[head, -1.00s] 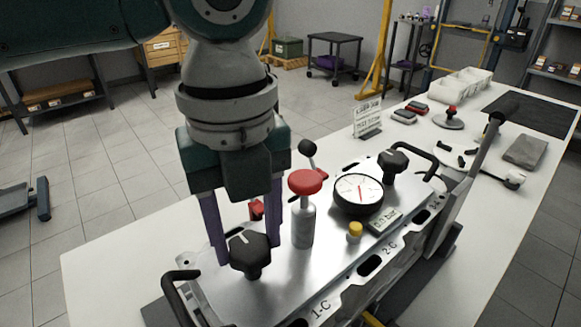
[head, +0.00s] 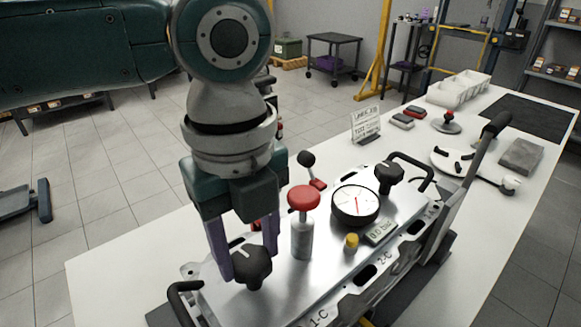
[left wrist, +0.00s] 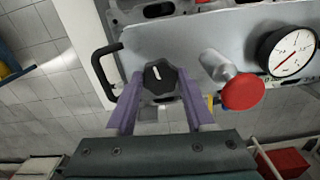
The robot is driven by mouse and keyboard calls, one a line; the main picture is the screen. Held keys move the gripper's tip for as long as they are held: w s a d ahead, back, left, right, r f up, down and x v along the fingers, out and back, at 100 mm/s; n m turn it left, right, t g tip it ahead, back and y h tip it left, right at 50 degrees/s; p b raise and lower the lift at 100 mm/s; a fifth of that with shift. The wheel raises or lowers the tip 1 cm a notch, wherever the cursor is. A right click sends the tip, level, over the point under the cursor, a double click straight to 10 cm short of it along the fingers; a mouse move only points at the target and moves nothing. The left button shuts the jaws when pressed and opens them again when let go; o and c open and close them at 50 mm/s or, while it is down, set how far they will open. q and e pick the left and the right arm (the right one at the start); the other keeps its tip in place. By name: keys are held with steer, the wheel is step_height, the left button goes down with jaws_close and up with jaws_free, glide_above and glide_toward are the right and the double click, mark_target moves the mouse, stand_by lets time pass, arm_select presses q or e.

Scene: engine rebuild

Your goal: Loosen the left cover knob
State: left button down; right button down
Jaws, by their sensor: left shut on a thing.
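The left cover knob (head: 251,266) is black and lobed with a white mark, at the near left end of the metal cover (head: 318,273). It also shows in the left wrist view (left wrist: 160,77), with its white mark near upright in the picture. My left gripper (head: 243,257) comes down from above with its purple fingers on either side of the knob, shut on it. The left wrist view shows the fingers (left wrist: 160,90) flanking the knob. A second black knob (head: 388,177) stands at the cover's far end. My right gripper is in neither view.
A red-topped cylinder (head: 303,222), a round dial gauge (head: 356,205) and a yellow cap (head: 351,242) stand on the cover close to the left gripper. Black handles (head: 184,302) rise at its ends. White trays (head: 458,90) and small parts lie farther back on the white table.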

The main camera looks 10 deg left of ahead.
arm_select(q)
steer(key=n+p, duration=0.3)
steer(key=shift+s+r+n, duration=0.15)
steer(key=shift+r+n, duration=0.1)
steer(key=shift+n, duration=0.05)
steer(key=n+p, duration=0.4)
steer(key=shift+n, duration=0.3)
steer(key=n+p, duration=0.2)
steer(key=n, duration=0.2)
steer(key=shift+s+f, duration=0.1)
steer(key=n+p, duration=0.2)
steer(key=n, duration=0.3)
steer(key=n+p, duration=0.1)
steer(key=n, duration=0.2)
steer(key=shift+n+p, duration=0.3)
steer(key=n+p, duration=0.1)
steer(key=n, duration=0.3)
steer(key=shift+d+f+n, duration=0.1)
steer(key=shift+n, duration=0.2)
steer(key=n, duration=0.3)
steer(key=shift+n, duration=0.3)
steer(key=n, duration=0.4)
steer(key=shift+d+n+p, duration=0.1)
steer(key=shift+n+p, duration=0.2)
steer(key=shift+p, duration=0.05)
